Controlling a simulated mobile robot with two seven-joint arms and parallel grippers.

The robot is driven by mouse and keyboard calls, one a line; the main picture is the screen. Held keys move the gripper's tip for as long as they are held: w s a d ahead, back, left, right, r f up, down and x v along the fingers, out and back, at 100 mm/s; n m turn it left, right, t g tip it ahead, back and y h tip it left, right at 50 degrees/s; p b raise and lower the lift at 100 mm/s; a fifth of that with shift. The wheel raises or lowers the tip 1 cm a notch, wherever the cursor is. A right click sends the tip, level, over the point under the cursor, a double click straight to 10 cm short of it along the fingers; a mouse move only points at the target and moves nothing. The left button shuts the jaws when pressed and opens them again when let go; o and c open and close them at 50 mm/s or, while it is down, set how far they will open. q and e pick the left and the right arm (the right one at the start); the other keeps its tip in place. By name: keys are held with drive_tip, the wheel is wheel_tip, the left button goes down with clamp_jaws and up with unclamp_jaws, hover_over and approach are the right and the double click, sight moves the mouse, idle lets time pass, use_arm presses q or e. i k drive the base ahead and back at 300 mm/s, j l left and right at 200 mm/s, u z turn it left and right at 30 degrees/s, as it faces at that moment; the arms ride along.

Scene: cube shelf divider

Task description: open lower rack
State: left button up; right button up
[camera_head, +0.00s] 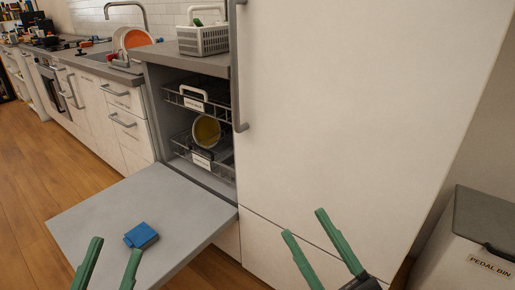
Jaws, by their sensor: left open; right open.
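The lower rack (205,166) is a dark wire rack inside the open dishwasher, with a white label on its front. It appears to sit within the cavity, and a yellowish round dish (207,131) stands at it. The upper rack (197,102) is above it, also inside. The dishwasher door (95,215) is folded down flat. My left gripper (108,262) has green fingers, is open and empty, and is in front of the door's near edge. My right gripper (304,224) is open and empty, in front of the white cabinet, right of the door.
A blue block-like item (141,236) lies on the open door. A tall white cabinet (350,110) with a long handle stands right of the dishwasher. A pedal bin (485,235) is at the far right. A white basket (203,40) sits on the counter above. The wooden floor at left is clear.

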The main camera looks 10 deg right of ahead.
sight(224, 167)
drive_tip(key=k+l+z, duration=0.1)
drive_tip(key=i+j+u, duration=0.15)
drive_tip(key=i+u, duration=1.05)
drive_tip(key=u, duration=0.15)
